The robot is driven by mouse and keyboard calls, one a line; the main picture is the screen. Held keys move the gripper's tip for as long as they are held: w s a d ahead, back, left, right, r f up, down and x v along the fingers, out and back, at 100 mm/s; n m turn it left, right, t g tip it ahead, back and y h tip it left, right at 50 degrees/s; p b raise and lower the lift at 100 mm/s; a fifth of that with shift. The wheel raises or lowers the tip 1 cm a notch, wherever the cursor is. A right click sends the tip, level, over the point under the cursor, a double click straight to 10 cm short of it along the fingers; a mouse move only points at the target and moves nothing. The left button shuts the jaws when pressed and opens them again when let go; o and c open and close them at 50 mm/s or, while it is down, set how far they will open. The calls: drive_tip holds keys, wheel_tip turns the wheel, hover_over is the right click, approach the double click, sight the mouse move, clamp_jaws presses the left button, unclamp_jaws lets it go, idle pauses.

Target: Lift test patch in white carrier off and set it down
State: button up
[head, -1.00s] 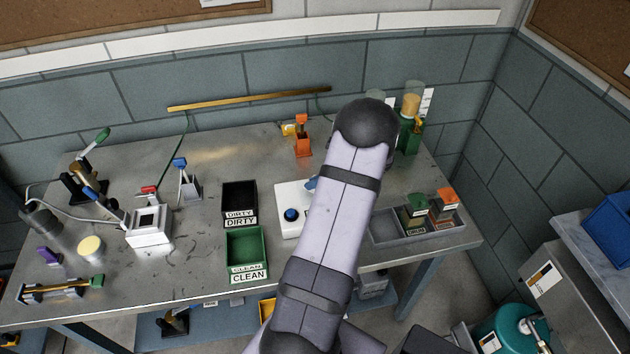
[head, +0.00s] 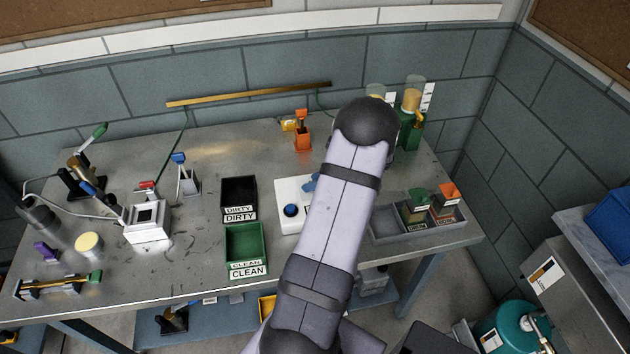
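A white unit (head: 289,224) with a blue knob (head: 291,210) stands mid-bench, partly hidden behind my arm. A small blue piece (head: 311,182) shows on it at the arm's edge. My arm reaches over the bench from the front. My gripper is hidden behind it, so what it holds or touches cannot be seen.
A black DIRTY bin (head: 239,191) and a green CLEAN bin (head: 245,232) stand left of my arm. A grey tray (head: 385,236) with green and orange tools is at right. Dispensers (head: 411,125) stand behind. Clamps and cables crowd the left end; bare bench lies at the back left.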

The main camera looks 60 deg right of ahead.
drive_tip(key=b+v, duration=0.2)
drive_tip(key=v, duration=0.5)
drive_tip(key=shift+s+r, duration=0.1)
drive_tip(key=shift+r, duration=0.05)
idle(0.7)
drive_tip(key=w+a+n, duration=0.2)
drive_tip(key=a, duration=0.1)
drive_tip(key=w+a+n+g+y, duration=0.1)
drive_tip(key=w+a+n, duration=0.1)
drive_tip(key=a, duration=0.2)
drive_tip(key=w+a+n+g+y, duration=0.1)
drive_tip(key=w+a+n, duration=0.1)
drive_tip(key=w+a, duration=0.1)
drive_tip(key=shift+a+r, duration=0.15)
drive_tip(key=shift+r, duration=0.1)
drive_tip(key=w+a+n+g+y, duration=0.1)
drive_tip(key=w+a+n+g, duration=0.2)
drive_tip(key=a+n, duration=0.85)
drive_tip(key=s+a+n+g+h, duration=0.2)
drive_tip(key=s+a+n, duration=0.2)
drive_tip(key=a+n, duration=0.6)
drive_tip(key=s+a+n+g+h, duration=0.15)
drive_tip(key=s+a+n, duration=0.35)
drive_tip(key=a+n, duration=0.5)
wheel_tip(320, 180, down, 39)
drive_tip(key=a+m+b, duration=0.1)
drive_tip(key=b, duration=3.8)
drive_tip(key=shift+a+r, duration=0.2)
